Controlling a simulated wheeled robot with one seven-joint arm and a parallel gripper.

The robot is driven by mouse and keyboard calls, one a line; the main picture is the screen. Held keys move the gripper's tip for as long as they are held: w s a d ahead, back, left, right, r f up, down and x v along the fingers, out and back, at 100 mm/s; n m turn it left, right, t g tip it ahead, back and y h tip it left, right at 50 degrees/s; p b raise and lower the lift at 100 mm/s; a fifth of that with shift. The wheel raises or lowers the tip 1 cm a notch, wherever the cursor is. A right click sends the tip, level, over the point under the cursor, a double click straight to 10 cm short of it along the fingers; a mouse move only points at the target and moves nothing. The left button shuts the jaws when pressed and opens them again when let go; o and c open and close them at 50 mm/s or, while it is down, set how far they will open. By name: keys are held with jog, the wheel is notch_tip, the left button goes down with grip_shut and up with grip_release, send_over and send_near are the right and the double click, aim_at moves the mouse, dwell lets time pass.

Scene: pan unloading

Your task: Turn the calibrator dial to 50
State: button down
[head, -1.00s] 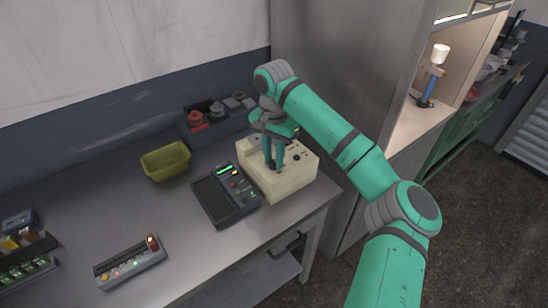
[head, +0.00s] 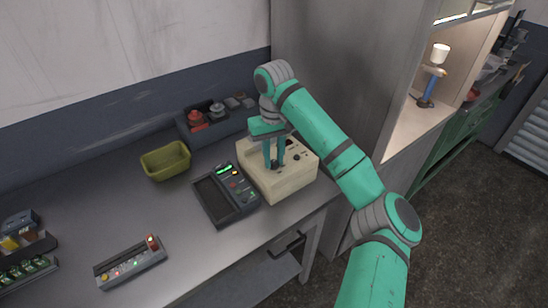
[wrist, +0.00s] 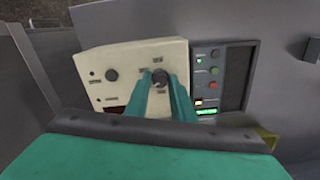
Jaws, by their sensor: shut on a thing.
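The calibrator (head: 285,181) is a cream box on the grey bench; it also shows in the wrist view (wrist: 118,62). Its dark dial (wrist: 159,76) is on the panel, with small marks around it too blurred to read. My gripper (head: 274,165) points down at the panel, its teal fingers on either side of the dial. In the wrist view my gripper (wrist: 160,84) is shut on the dial. The dial's pointer setting cannot be read. A second dark knob (wrist: 111,75) sits elsewhere on the panel.
A dark device with a green display (head: 226,194) stands close beside the calibrator. A green basket (head: 166,161) and a dark tray (head: 196,139) with red and grey parts stand behind. A button box (head: 130,262) lies at front left. A tall grey cabinet (head: 330,75) stands at right.

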aim_at(274, 161)
jog(key=n, duration=1.1)
jog(key=shift+n, duration=0.4)
dwell(0.3)
jog(key=c, duration=1.5)
grip_release()
jog(key=shift+r, duration=0.15)
notch_tip(274, 161, up, 11)
jog(key=shift+f, duration=0.2)
jog(key=shift+w, duration=0.1)
